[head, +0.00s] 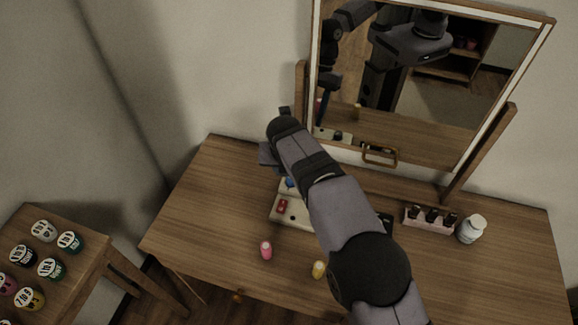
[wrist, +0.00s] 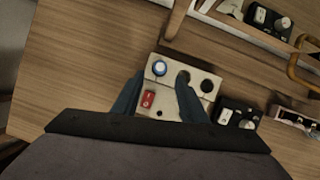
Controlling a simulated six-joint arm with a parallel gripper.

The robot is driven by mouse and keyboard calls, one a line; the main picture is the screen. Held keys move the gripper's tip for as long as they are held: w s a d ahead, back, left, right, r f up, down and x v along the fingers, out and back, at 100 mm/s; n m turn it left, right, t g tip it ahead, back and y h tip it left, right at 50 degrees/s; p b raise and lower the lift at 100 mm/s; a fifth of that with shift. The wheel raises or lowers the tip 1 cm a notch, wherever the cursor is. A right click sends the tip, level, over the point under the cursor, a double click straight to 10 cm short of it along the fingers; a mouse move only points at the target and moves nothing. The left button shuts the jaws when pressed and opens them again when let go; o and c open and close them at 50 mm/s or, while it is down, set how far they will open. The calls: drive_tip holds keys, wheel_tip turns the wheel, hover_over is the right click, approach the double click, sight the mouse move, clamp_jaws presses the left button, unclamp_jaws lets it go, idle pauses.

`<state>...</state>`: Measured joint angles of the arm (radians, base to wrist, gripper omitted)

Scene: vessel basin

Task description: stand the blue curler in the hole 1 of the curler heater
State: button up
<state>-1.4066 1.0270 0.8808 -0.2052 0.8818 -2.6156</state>
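The curler heater is a pale box with a red switch; it shows in the wrist view (wrist: 172,110) and, partly behind my arm, in the head view (head: 292,218). The blue curler (wrist: 160,68) stands at the heater's left end hole in the wrist view, seen from above as a blue ring with a pale centre. It shows as a small blue spot in the head view (head: 289,183). Two dark holes beside it are empty. My gripper (wrist: 161,77) is open above the heater, its fingers apart on either side of the curler. Hole numbers are not readable.
A pink curler (head: 266,250) and a yellow curler (head: 319,269) stand on the table in front. A mirror (head: 420,80) rises behind. A dark device (wrist: 238,115) sits right of the heater. A bottle rack (head: 430,219) and white jar (head: 471,229) are farther right.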

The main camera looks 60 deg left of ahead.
drive_tip(key=shift+b+v, duration=0.35)
drive_tip(key=shift+v, duration=1.9)
drive_tip(key=w+d+r+m+h, duration=0.1)
drive_tip(key=w+d+m+h, duration=0.1)
drive_tip(key=w+d+m, duration=1.6)
drive_tip(key=w+d+m+h, duration=0.1)
drive_tip(key=w+d+m, duration=0.1)
drive_tip(key=d, duration=0.5)
drive_tip(key=w+d+m, duration=0.2)
drive_tip(key=w+d, duration=0.1)
drive_tip(key=d, duration=0.5)
drive_tip(key=s+d+f+m+g, duration=0.1)
drive_tip(key=s+d+m, duration=0.2)
drive_tip(key=d+m, duration=1.1)
drive_tip(key=s+d+f+m, duration=0.1)
drive_tip(key=s+d+m, duration=0.4)
drive_tip(key=d, duration=0.3)
drive_tip(key=s+d+f+m+g, duration=0.1)
drive_tip(key=s+d+f+m, duration=0.1)
drive_tip(key=s+d+m, duration=0.4)
drive_tip(key=shift+s+d+g+h, duration=0.3)
drive_tip(key=shift+d+h, duration=0.1)
drive_tip(key=shift+d, duration=0.5)
drive_tip(key=shift+f, duration=0.1)
